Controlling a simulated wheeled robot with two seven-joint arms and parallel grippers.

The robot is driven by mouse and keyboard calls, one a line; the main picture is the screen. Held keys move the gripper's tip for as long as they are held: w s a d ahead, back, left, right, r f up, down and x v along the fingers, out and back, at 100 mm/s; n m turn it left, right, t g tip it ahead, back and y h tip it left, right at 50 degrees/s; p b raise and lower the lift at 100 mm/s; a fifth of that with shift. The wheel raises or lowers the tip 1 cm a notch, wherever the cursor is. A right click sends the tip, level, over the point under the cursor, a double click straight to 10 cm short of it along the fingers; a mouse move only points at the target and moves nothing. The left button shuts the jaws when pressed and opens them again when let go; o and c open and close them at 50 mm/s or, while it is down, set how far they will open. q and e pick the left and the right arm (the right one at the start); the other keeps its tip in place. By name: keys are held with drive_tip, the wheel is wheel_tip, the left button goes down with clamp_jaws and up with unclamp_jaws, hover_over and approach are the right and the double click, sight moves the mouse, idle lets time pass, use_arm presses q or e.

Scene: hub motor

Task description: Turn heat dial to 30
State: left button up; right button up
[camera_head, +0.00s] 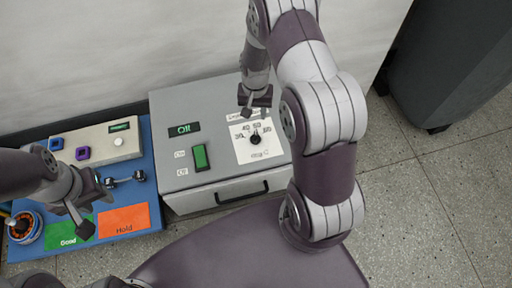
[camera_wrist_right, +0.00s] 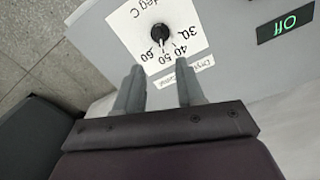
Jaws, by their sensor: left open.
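The heat dial (camera_head: 255,139) is a black round knob on a white panel marked 30, 40, 50, 60 and "deg C", on top of a grey box (camera_head: 222,96). In the right wrist view the dial (camera_wrist_right: 160,34) appears upside down, its pale pointer mark towards the 50 and 60 side; the exact reading is unclear. My right gripper (camera_head: 254,113) is just behind the dial and apart from it. In the right wrist view its fingers (camera_wrist_right: 159,88) are parted with nothing between them. My left gripper (camera_head: 110,204) is open over the blue board at left.
The grey box has a display (camera_head: 184,129) reading Off, a green switch (camera_head: 201,157) and a front drawer handle (camera_head: 242,192). The blue board (camera_head: 150,190) carries green "Good" (camera_head: 68,236) and orange "Hold" (camera_head: 124,220) areas. A dark bin (camera_head: 450,70) stands at right.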

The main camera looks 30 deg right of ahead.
sight(255, 136)
wheel_tip(255, 136, down, 13)
drive_tip(key=b, duration=0.6)
clamp_jaws()
